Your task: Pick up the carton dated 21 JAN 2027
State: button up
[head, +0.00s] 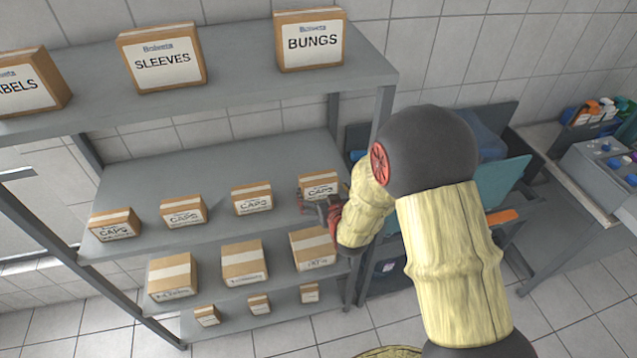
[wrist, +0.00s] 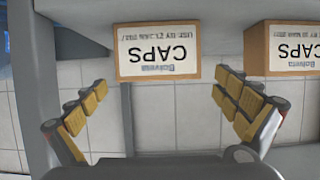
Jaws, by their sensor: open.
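In the wrist view, which is upside down, a brown CAPS carton (wrist: 158,50) has a white label whose small date line appears to read 21 JAN 2027. It seems to be the rightmost CAPS carton (head: 320,186) on the middle shelf in the head view. My gripper (head: 318,208) is in front of that carton and hides part of its lower face. In the wrist view my gripper (wrist: 162,85) is open and empty, its yellow-padded fingers spread wider than the carton. The carton lies ahead of the fingertips, roughly centred between them, with no contact visible.
A second CAPS carton (wrist: 296,48) with a different date stands beside it, with a gap between. Other CAPS cartons (head: 252,198) line the middle shelf (head: 215,165). The top shelf (head: 235,80) is above, and a rack post (head: 381,115) stands close right.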

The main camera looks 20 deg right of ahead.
aim_at(319, 182)
jog(key=shift+p+x, duration=0.5)
jog(key=shift+x, duration=2.95)
jog(key=shift+d, duration=0.15)
jog(key=shift+c, duration=1.3)
jog(key=c, duration=0.7)
